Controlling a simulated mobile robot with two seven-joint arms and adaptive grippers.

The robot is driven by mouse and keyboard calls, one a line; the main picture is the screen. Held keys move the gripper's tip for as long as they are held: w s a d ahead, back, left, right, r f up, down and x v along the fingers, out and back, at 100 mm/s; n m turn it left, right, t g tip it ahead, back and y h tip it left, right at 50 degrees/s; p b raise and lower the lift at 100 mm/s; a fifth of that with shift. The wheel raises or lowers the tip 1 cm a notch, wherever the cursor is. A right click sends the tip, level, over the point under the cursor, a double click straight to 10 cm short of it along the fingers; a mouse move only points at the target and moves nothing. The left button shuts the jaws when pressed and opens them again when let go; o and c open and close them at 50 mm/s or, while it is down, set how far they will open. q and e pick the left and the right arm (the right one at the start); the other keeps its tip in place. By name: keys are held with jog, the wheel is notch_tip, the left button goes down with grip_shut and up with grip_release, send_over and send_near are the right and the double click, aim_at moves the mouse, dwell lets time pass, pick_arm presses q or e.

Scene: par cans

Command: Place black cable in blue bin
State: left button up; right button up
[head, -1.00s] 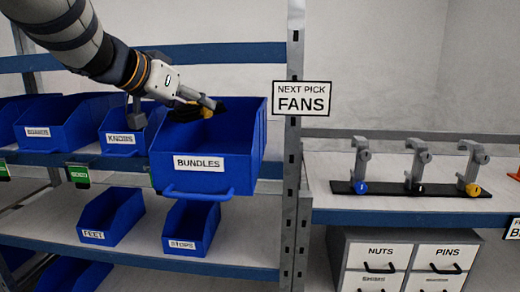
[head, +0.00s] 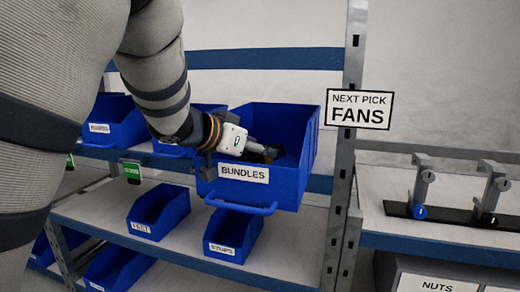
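The large blue bin (head: 290,185) labelled BUNDLES sits on the upper shelf and juts forward, with a handle on its front. My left arm comes in from the upper left, and my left gripper (head: 262,150) reaches down over the bin's left side into its opening. The fingers are small and dark against the bin's inside, so I cannot tell whether they are open or shut. A small black and yellowish patch shows at the fingertips; I cannot tell whether it is the black cable or part of the gripper. My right gripper is not in view.
A metal shelf post (head: 345,170) with a sign (head: 359,109) reading NEXT PICK FANS stands close to the right of the bin. Smaller blue bins, FEET (head: 165,210) and STOPS (head: 240,232), stand below. Metal clamps (head: 422,190) stand on the right bench.

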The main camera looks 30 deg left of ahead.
pick_arm(q)
jog(key=shift+f, duration=0.6)
jog(key=o, duration=1.4)
jog(key=shift+f, duration=0.15)
jog(key=shift+o, duration=0.2)
jog(key=shift+f, duration=0.1)
jog(key=shift+r, duration=0.4)
jog(key=v, duration=1.2)
jog(key=shift+r, duration=0.35)
